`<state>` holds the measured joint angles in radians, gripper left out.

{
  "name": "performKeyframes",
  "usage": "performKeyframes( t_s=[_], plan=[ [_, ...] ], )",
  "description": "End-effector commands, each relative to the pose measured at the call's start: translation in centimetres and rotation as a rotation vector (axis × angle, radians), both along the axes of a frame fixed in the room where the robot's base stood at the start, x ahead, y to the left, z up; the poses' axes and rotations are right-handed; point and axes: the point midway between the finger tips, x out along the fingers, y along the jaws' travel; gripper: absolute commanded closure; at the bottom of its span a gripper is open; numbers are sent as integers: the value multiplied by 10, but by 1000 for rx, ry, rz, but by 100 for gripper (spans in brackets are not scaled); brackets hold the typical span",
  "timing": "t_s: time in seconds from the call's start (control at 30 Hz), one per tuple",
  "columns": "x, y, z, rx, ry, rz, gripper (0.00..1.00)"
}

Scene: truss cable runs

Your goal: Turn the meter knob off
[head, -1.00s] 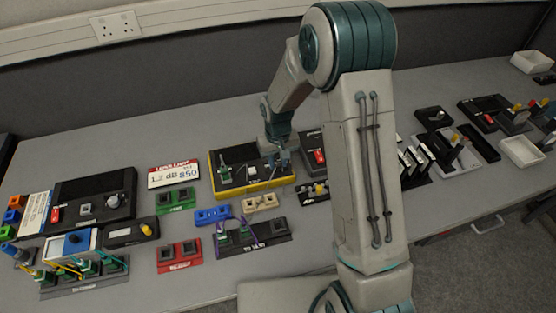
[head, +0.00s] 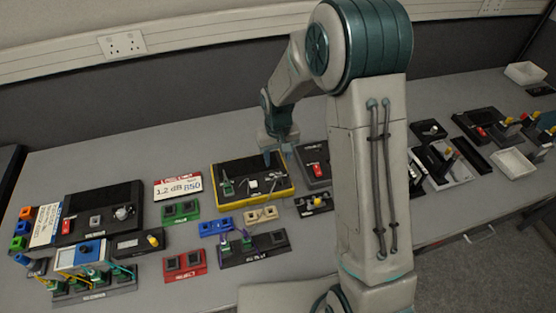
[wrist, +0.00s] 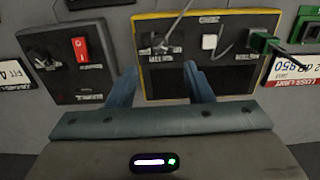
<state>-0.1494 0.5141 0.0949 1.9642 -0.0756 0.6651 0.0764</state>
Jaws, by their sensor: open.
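A yellow-edged black panel (head: 224,166) lies on the bench in the head view. It also shows in the wrist view (wrist: 205,94), with a knob with a grey lever (wrist: 160,44), a white square button (wrist: 208,42) and a green plug (wrist: 263,42). Its lettering is too blurred to read, so I cannot confirm it is the meter. My gripper (head: 278,159) hangs over the panel's back right part. In the wrist view my gripper (wrist: 160,86) is open and empty, its fingers apart below the lever knob and not touching it.
A black unit with a red switch (wrist: 80,49) and dark knob (wrist: 43,57) adjoins the panel. A second black unit with a silver knob (head: 123,212) stands far left. Red-headed sign (head: 178,187), green block (head: 181,212) and blue block (head: 215,227) crowd the bench.

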Motion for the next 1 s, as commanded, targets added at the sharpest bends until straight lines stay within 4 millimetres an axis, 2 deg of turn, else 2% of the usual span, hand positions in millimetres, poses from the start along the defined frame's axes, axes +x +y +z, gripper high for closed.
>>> performKeyframes(
  t_s=[0.03,0.1,0.3,1.0],
  plan=[
    [0,0,16,0,-1,0,54],
    [0,0,27,0,-1,0,54],
    [0,0,46,0,-1,1,54],
    [-1,-1,51,0,-3,-1,54]
  ],
)
